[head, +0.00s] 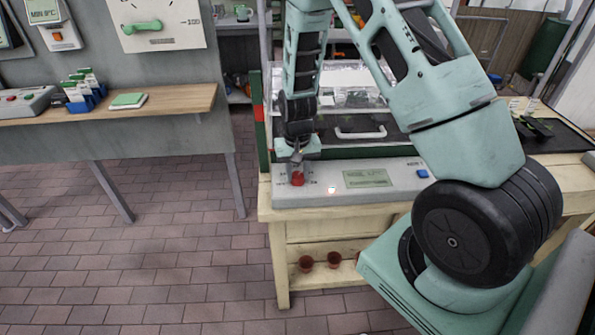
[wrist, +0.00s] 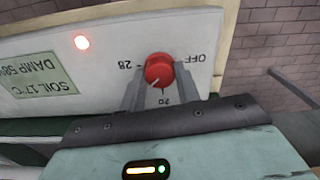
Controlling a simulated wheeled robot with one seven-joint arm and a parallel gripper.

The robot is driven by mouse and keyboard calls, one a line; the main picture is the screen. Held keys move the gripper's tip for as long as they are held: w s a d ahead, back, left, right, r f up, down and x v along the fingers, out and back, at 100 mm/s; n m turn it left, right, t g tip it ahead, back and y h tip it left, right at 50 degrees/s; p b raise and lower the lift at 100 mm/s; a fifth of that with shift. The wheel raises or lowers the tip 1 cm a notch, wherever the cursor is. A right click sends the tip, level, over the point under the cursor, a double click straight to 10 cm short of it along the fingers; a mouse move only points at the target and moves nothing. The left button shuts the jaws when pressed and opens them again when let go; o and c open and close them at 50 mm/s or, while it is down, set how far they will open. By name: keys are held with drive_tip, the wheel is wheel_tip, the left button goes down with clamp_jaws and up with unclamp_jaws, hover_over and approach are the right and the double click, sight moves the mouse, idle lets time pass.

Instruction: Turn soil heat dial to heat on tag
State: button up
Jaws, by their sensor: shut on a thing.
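The soil heat dial is a red knob (head: 297,179) at the left end of the grey control panel (head: 395,192). It also shows in the wrist view (wrist: 158,69), with OFF to its upper right, 28 to its left and 20 below; the lettering is upside down. A small pale pointer mark on the knob points down and slightly left, close to 20. My gripper (head: 297,167) is above the knob, with its two fingers on either side of it, shut on it. The panel display (wrist: 38,82) reads soil 17°C, damp 58%. I cannot make out a heat tag.
A red lamp (wrist: 82,42) glows beside the dial, and a blue button (head: 422,174) is at the panel's right. A clear-lidded case with a white handle (head: 360,135) stands behind. Brick floor (head: 150,250) is open at left.

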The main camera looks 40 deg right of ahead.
sight(297, 174)
drive_tip(key=shift+w, duration=0.1)
drive_tip(key=o, duration=1)
drive_tip(key=shift+r, duration=0.15)
wheel_tip(297, 174, up, 17)
drive_tip(key=shift+r+b, duration=0.1)
drive_tip(key=shift+b, duration=0.6)
